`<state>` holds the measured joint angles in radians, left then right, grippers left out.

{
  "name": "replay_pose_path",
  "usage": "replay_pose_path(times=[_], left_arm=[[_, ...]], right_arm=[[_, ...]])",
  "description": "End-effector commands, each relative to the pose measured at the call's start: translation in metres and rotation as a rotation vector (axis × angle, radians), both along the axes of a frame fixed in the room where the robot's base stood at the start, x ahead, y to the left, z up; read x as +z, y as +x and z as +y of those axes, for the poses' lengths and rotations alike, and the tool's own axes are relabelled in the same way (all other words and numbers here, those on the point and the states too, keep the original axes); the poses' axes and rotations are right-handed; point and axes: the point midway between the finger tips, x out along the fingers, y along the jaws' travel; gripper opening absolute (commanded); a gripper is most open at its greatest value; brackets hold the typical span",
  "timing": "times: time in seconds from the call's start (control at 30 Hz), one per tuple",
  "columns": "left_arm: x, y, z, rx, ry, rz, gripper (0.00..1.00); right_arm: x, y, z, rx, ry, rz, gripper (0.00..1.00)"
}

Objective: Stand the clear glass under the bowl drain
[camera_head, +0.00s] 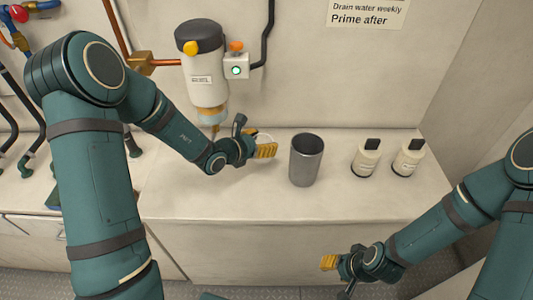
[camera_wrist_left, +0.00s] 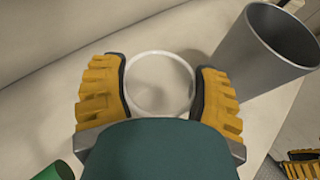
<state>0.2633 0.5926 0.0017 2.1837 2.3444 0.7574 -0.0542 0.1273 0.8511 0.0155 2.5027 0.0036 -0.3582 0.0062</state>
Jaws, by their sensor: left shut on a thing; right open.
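My left gripper (camera_head: 262,148) is beside the filter unit, a little to the right of its bowl. In the left wrist view its yellow fingers (camera_wrist_left: 160,95) are closed on both sides of the clear glass (camera_wrist_left: 161,70), whose round rim shows between them. In the head view only a faint rim of the glass (camera_head: 265,138) shows behind the fingers. The filter's amber bowl (camera_head: 211,116) hangs below the white canister (camera_head: 205,80), with a drain (camera_head: 215,129) at its bottom. My right gripper (camera_head: 328,265) is open and empty in front of the counter.
A grey metal cup (camera_head: 305,160) stands on the counter just right of the left gripper; it also shows in the left wrist view (camera_wrist_left: 262,50). The counter front (camera_head: 240,205) is clear.

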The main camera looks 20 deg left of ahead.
Motion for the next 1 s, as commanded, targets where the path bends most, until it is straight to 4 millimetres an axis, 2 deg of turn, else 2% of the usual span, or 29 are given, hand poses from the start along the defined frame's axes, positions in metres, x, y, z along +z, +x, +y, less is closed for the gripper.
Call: replay_pose_path(times=[0.17, 0.37, 0.77, 0.8, 0.87, 0.9, 1.0], left_arm=[[-0.012, 0.0, 0.0, 0.0, 0.0, -0.001, 0.24], [-0.04, 0.0, 0.0, -0.001, 0.0, 0.0, 0.24], [-0.045, 0.0, 0.0, -0.001, 0.001, -0.003, 0.24], [-0.045, 0.0, 0.0, 0.0, 0.0, -0.001, 0.71], [-0.044, 0.0, 0.0, 0.0, 0.0, -0.001, 0.92], [-0.044, 0.0, 0.0, 0.0, 0.0, -0.001, 0.97], [-0.044, 0.0, 0.0, 0.0, 0.0, -0.001, 0.97]], right_arm=[[-0.002, -0.001, 0.0, 0.002, 0.0, 0.002, 0.47], [-0.007, -0.002, 0.0, 0.004, 0.001, 0.005, 0.47], [-0.011, -0.003, 0.001, 0.006, 0.002, 0.007, 0.47], [-0.011, -0.004, 0.001, 0.006, 0.002, 0.008, 0.47], [-0.01, -0.004, 0.001, 0.006, 0.002, 0.008, 0.47], [-0.01, -0.003, 0.001, 0.006, 0.002, 0.008, 0.47], [-0.01, -0.003, 0.001, 0.006, 0.002, 0.008, 0.47]])
